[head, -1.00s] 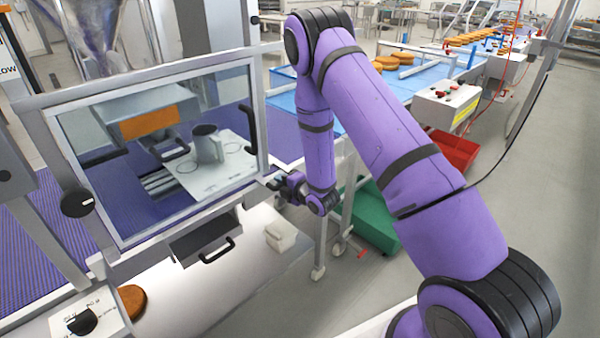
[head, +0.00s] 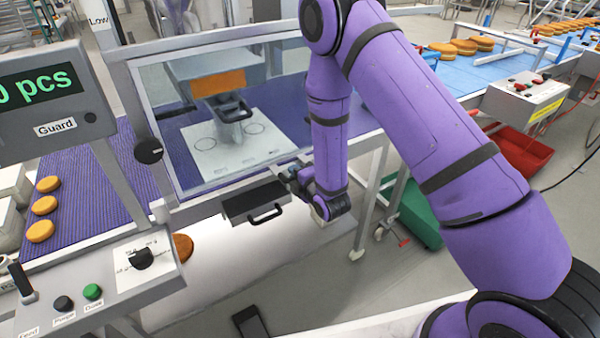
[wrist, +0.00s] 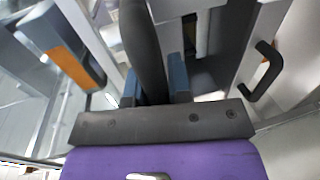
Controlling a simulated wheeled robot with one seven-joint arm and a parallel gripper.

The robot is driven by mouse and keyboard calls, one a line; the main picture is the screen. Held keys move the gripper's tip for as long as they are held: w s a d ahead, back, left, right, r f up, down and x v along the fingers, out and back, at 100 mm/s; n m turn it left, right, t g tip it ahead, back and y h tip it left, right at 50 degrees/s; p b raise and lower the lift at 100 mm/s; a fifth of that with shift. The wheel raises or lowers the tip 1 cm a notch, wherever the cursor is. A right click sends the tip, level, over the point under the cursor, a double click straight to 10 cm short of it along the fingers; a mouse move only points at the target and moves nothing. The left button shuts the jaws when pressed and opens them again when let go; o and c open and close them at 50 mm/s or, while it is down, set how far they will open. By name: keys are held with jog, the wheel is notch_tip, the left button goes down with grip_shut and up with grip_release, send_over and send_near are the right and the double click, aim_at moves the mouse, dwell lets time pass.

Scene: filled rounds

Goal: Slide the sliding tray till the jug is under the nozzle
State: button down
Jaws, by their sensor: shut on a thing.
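The sliding tray (head: 272,146) is a white plate with ring marks, seen through the clear guard in the head view. The grey jug (head: 238,132) stands upright on it, beneath the orange-fronted filler head (head: 218,84). The nozzle itself is hidden, so I cannot tell exact alignment. My gripper (head: 292,172) is at the tray's right end, outside the guard. In the wrist view my blue fingertips (wrist: 154,88) are shut on a dark upright bar (wrist: 142,42), seemingly the tray's handle.
The clear guard's frame (head: 160,118) stands in front of the tray. A control panel (head: 90,285) is at the lower left. A green bin (head: 420,215) is on the floor at right.

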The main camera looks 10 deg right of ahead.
jog(key=c, duration=1.1)
grip_release()
jog(key=shift+o, duration=0.2)
jog(key=v, duration=1.1)
jog(key=shift+w, duration=0.1)
